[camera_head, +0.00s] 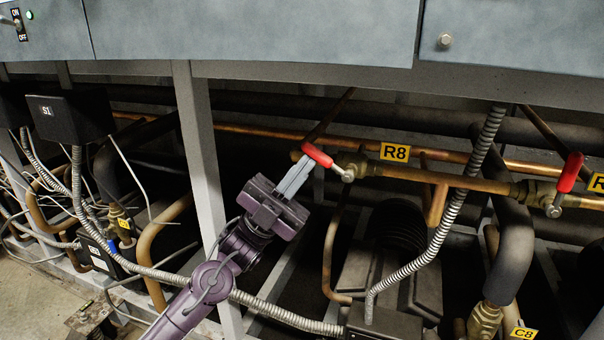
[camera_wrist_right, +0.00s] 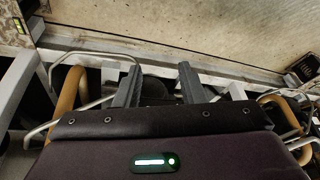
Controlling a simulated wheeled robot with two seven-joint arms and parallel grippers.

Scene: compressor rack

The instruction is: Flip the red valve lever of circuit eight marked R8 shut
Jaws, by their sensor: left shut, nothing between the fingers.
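The red R8 valve lever (camera_head: 318,155) shows in the head view left of the yellow R8 label (camera_head: 395,152). It runs from its pivot on the brass valve (camera_head: 352,165) up and to the left, roughly along the copper pipe. My left gripper (camera_head: 307,162) is shut and empty, with its fingertips at the free end of the red lever, just below it; I cannot tell whether they touch. My right gripper (camera_wrist_right: 159,72) shows only in the right wrist view, its two fingers apart with nothing between them.
A second red lever (camera_head: 570,172) stands steeply on another valve at the right. A grey upright post (camera_head: 201,160) is left of my left gripper. A ribbed conduit (camera_head: 455,205) crosses right of the R8 label. Grey panels (camera_head: 260,30) overhang the pipes.

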